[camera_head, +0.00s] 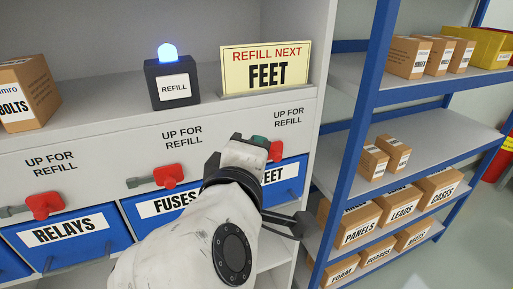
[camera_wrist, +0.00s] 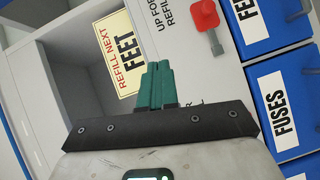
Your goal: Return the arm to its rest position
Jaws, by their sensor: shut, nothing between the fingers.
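My gripper (camera_head: 259,140) is in front of the shelf unit in the head view, near the FEET bin (camera_head: 285,181). Its green fingers (camera_wrist: 157,85) are together and empty in the wrist view. My white arm reaches up from the bottom of the head view and hides part of the FUSES and FEET bins. A red lever (camera_head: 276,151) above the FEET bin is partly behind my gripper. The same lever (camera_wrist: 205,14) shows clear of my fingers in the wrist view.
A yellow REFILL NEXT FEET sign (camera_head: 266,67) and a REFILL box with a lit blue lamp (camera_head: 171,80) stand on the upper shelf. Other red levers (camera_head: 170,176) sit above the blue bins. A blue-framed rack (camera_head: 357,130) with cartons stands close at right.

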